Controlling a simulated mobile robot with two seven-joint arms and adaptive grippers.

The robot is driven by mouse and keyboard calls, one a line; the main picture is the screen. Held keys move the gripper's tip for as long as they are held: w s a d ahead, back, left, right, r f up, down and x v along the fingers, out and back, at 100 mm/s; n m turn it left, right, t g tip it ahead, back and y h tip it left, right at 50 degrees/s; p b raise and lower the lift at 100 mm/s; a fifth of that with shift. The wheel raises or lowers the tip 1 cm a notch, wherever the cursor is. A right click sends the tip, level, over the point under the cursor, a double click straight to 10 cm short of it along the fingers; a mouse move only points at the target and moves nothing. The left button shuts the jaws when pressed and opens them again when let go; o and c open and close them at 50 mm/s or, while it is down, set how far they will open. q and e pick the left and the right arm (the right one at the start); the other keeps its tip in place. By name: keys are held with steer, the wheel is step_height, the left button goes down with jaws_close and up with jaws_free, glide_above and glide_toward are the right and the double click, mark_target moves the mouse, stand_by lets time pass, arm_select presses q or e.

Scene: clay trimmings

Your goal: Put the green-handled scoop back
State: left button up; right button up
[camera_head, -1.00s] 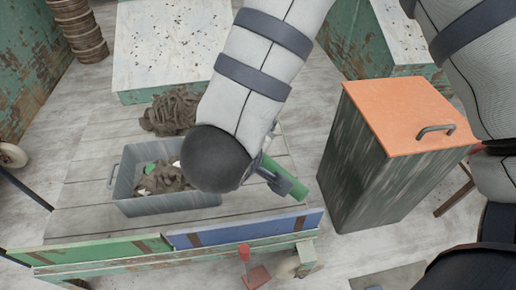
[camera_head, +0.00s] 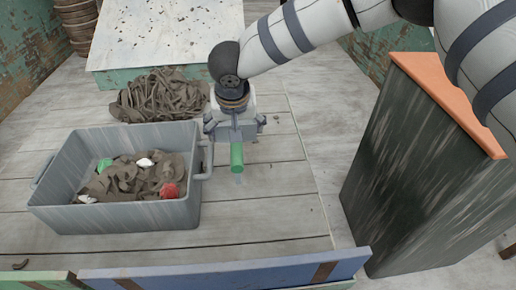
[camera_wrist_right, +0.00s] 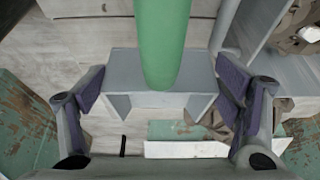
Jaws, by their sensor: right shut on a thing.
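The green-handled scoop is in my right gripper (camera_head: 233,128). Its green handle (camera_head: 237,157) points toward the front of the boards in the head view. In the right wrist view, the handle (camera_wrist_right: 163,40) runs from the top edge to a grey metal part (camera_wrist_right: 125,70). My right gripper's two purple-padded fingers are at either side of this grey part, shut on it. The scoop is just right of the grey bin (camera_head: 120,217); whether it touches the boards I cannot tell. My left gripper is not in view.
The grey bin holds brown clay scraps (camera_head: 120,180), with green, white and red bits. A heap of clay strips (camera_head: 160,95) lies behind it. A blue board (camera_head: 220,277) edges the front. A dark cabinet with an orange top (camera_head: 440,90) stands right. Boards right of the scoop look clear.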

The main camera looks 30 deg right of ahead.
steer(key=w+d+f+b, duration=0.1)
steer(key=d, duration=0.1)
steer(key=w+d+f+b, duration=0.1)
steer(key=w+d+f, duration=0.1)
steer(key=w+d+f+b, duration=0.1)
steer(key=d, duration=0.1)
steer(key=shift+w+d+f, duration=0.25)
steer(key=shift+d+f, duration=0.05)
steer(key=d+f+b, duration=0.1)
steer(key=w+d+f+b, duration=0.1)
steer(key=f, duration=0.1)
steer(key=w+d+f+b, duration=0.1)
steer(key=shift+w+d+f, duration=0.15)
steer(key=shift+d+f, duration=0.05)
steer(key=shift+f, duration=0.05)
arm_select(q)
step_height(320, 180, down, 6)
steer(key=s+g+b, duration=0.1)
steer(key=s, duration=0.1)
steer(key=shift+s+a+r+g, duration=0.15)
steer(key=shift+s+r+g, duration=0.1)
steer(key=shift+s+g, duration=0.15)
arm_select(e)
steer(key=shift+w+d+f, duration=0.1)
steer(key=shift+d+f, duration=0.05)
steer(key=shift+f, duration=0.7)
steer(key=shift+w+d+f, duration=0.1)
steer(key=shift+d+f, duration=0.05)
steer(key=shift+f, duration=0.7)
